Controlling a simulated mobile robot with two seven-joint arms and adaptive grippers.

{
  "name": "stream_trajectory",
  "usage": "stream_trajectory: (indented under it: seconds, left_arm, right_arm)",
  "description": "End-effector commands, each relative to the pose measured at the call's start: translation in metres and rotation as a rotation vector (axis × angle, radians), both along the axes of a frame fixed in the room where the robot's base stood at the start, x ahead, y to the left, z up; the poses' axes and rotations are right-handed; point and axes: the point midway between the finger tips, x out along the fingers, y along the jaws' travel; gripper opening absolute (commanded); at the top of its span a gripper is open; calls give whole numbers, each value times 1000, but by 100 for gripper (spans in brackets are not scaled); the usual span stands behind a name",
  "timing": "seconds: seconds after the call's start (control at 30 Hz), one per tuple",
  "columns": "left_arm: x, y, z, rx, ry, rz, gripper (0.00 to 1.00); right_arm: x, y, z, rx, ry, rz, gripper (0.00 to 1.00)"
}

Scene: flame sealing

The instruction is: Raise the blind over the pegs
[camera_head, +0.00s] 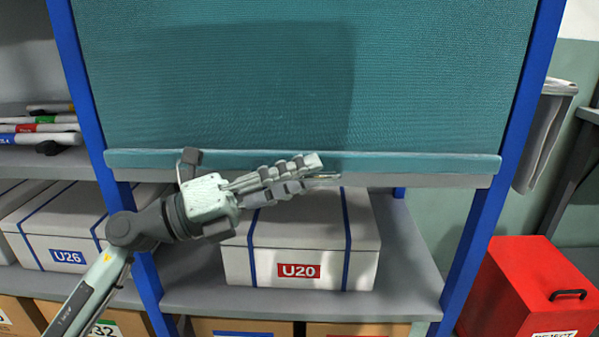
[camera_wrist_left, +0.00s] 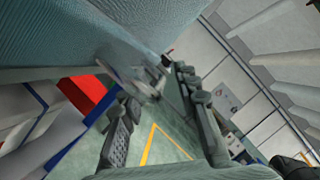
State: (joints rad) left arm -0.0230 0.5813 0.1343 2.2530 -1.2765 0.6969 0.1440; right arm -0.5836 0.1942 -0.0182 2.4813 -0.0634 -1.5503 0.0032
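The blind (camera_head: 420,75) is a teal ribbed sheet hanging between blue posts, and it hides whatever lies behind it. Its teal bottom rail (camera_head: 430,162) hangs just above a grey shelf edge. My left gripper (camera_head: 328,169) is in front of the rail near its middle, fingers pointing right. In the left wrist view its fingers (camera_wrist_left: 155,112) stand apart with floor visible between them. The blind fills the upper left there (camera_wrist_left: 60,35). A blurred greyish piece (camera_wrist_left: 140,75) lies by the fingertips; I cannot tell what it is or whether they touch it. No pegs show. My right gripper is not in view.
A white box labelled U20 (camera_head: 300,240) sits on the shelf below the blind. Another white box, U26 (camera_head: 65,235), is at the left under several marker-like rods (camera_head: 40,127). A red reject bin (camera_head: 525,290) stands at the lower right. Blue posts (camera_head: 510,130) flank the blind.

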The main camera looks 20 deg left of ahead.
Motion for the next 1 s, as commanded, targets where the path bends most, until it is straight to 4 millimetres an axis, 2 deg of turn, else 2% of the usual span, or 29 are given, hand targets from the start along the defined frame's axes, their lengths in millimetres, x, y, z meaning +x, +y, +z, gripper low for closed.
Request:
stream_trajectory:
  seconds: [0.23, 0.47, 0.5, 1.0]
  left_arm:
    - [0, 0, 0, 0, 0, 0, 30]
    - [0, 0, 0, -1, 1, 0, 1]
    - [0, 0, 0, -1, 1, 0, 0]
    - [0, 2, 2, 1, 1, 1, 0]
  right_arm:
    - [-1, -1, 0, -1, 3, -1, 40]
    - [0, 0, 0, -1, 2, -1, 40]
    - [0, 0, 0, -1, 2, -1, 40]
    - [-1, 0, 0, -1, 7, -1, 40]
